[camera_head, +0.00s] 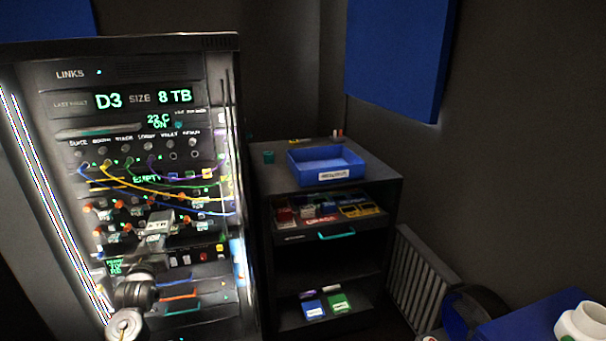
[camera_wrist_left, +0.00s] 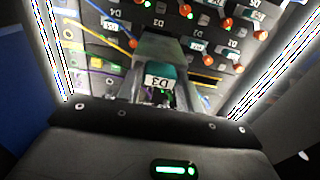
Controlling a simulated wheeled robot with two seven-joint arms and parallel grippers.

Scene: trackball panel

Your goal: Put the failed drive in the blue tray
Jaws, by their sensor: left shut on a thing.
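The rack panel (camera_head: 150,75) stands at the left, and its display reads D3 and 8 TB. My left gripper (camera_head: 156,240) is at the drive bays in the middle of the panel. In the left wrist view it is shut on a drive (camera_wrist_left: 160,81) with a teal front and a label that looks like D3. How far this drive sits in its bay cannot be told. The blue tray (camera_head: 326,176) rests on top of the dark cabinet to the right of the rack, and its visible inside looks empty. My right gripper is not in view.
Yellow, purple and blue cables (camera_head: 140,186) hang across the panel above the drives. Orange-knobbed parts (camera_wrist_left: 264,36) surround the held drive. The dark cabinet (camera_head: 380,190) has shelves with small boxes. A small teal cup (camera_head: 269,157) stands left of the tray.

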